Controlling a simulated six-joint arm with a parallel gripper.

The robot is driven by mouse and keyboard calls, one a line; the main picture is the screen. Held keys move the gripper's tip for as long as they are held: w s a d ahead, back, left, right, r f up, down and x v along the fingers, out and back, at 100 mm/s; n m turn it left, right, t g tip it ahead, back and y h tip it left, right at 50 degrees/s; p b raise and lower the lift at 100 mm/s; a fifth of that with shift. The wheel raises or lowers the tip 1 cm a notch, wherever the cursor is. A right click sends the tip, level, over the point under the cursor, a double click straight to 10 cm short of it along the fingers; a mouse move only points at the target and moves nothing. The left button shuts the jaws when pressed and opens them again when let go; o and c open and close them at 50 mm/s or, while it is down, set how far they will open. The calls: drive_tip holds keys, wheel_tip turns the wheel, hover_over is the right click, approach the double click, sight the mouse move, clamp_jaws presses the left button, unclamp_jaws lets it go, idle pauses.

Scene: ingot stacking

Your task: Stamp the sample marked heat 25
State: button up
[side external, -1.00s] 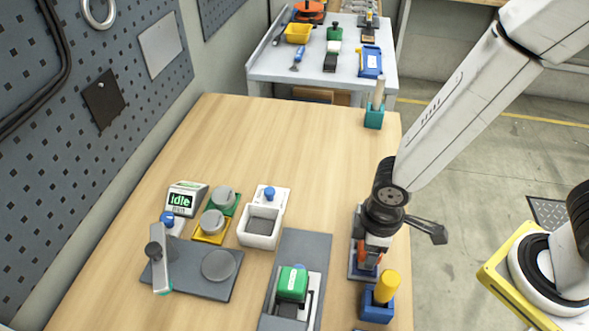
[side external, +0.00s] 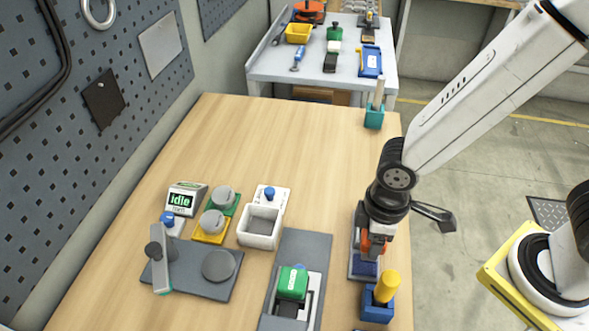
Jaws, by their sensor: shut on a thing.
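My gripper (side external: 374,250) is shut on a small orange-red piece (side external: 376,244) over a grey tray with a blue pad (side external: 366,268), at the right edge of the table. The fingers and wrist hide most of the held piece, and I cannot tell what is under it. Two grey round pieces with raised tops sit on a yellow square (side external: 210,237) and a green square (side external: 229,211). A flat grey disc (side external: 219,265) lies on a dark plate (side external: 205,290). No heat 25 marking is readable on any piece.
A green block (side external: 292,283) sits in a fixture on a grey plate (side external: 308,245). A blue holder with a yellow cylinder (side external: 387,287) stands just in front of my gripper. A white open box (side external: 259,241) and a display reading "idle" (side external: 180,199) are at left. The table's back half is mostly clear.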

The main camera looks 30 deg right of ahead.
drive_tip(key=shift+r, duration=1.75)
drive_tip(key=w+a, duration=1)
drive_tip(key=w, duration=0.3)
drive_tip(key=w+a+r, duration=0.1)
drive_tip(key=w+a, duration=0.9)
drive_tip(key=w, duration=0.3)
drive_tip(key=shift+a, duration=0.4)
drive_tip(key=shift+f, duration=2.95)
drive_tip(key=shift+f, duration=0.5)
